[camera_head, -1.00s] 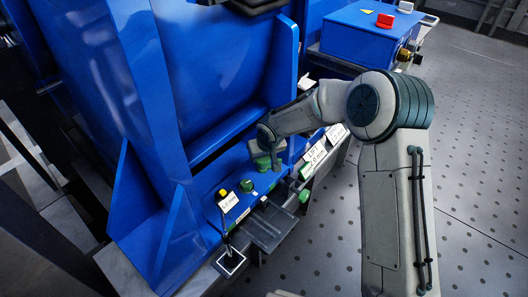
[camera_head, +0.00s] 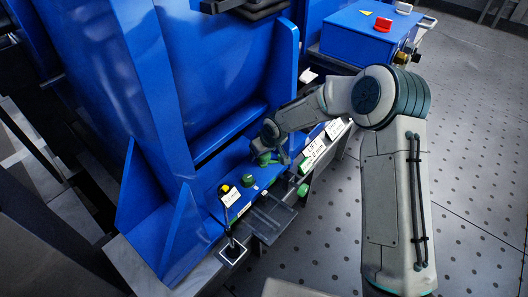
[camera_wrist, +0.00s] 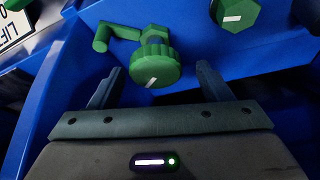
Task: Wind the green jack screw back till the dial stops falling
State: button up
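A ribbed green knob with a white mark and a side crank (camera_wrist: 155,65) shows in the wrist view, mounted by the blue frame. A green hex head with a white mark (camera_wrist: 236,13) is to its upper right. My gripper (camera_wrist: 160,88) is open, its fingers apart on either side below the knob; I cannot tell whether they touch it. In the head view my gripper (camera_head: 270,152) is low at the blue ledge, by a green part (camera_head: 262,160). A yellow-topped piece with a white readout (camera_head: 229,196) stands at the ledge's left; its reading is too small to tell.
Another green knob (camera_head: 248,180) sits on the ledge, and one (camera_head: 303,190) is on its front side. A white LIFT label (camera_head: 314,150) is to the right. A blue box with a red button (camera_head: 384,23) stands behind. The perforated floor at right is clear.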

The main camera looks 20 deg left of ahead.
jog(key=shift+d+r, duration=0.1)
jog(key=p+v, duration=0.4)
jog(key=v, duration=0.9)
jog(key=shift+r+p, duration=0.3)
